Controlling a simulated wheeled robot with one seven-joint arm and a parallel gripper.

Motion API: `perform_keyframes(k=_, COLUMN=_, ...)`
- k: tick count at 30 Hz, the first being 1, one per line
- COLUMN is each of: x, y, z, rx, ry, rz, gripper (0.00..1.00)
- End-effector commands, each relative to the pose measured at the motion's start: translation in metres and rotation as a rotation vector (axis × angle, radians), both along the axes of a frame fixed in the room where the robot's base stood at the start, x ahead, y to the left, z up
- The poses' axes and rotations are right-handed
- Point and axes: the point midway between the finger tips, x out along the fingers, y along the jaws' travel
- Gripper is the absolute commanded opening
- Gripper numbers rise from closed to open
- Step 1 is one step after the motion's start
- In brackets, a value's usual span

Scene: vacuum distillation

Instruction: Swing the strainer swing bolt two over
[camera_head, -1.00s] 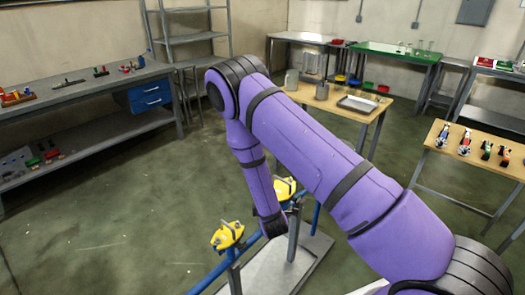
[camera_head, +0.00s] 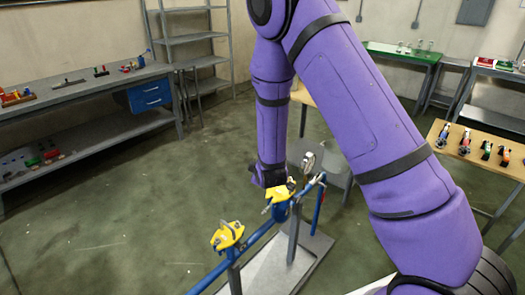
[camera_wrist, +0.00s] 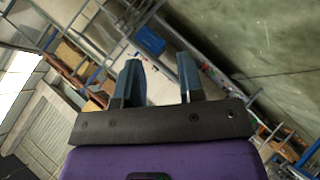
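Two yellow fittings sit on a blue pipe line in the head view, a nearer one (camera_head: 228,236) and a farther one (camera_head: 284,194). I cannot tell which is the strainer, and the swing bolts are too small to make out. The dark end of my arm is beside and above the farther fitting and partly covers it; I cannot tell whether they touch. In the wrist view my gripper (camera_wrist: 160,78) has its two blue-grey fingers apart, with nothing visible between them. The fittings do not show clearly there.
The pipe line stands on a pale base plate (camera_head: 270,272). A grey workbench (camera_head: 70,92) with blue drawers (camera_head: 150,96) is at left. A wooden table (camera_head: 478,150) with tools is at right. Floor at left is clear.

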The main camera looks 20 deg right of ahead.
Motion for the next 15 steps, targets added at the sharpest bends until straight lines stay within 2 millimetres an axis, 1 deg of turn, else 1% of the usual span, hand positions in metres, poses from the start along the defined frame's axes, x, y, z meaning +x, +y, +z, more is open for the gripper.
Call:
perform_keyframes(k=1, x=0.000, y=0.000, z=0.009, rx=0.017, ry=0.002, rz=-0.008, gripper=0.35)
perform_keyframes(k=3, x=0.000, y=-0.001, z=0.018, rx=0.044, ry=0.012, rz=-0.019, gripper=0.35)
perform_keyframes(k=15, x=-0.008, y=-0.004, z=0.069, rx=0.175, ry=0.064, rz=-0.077, gripper=0.35)
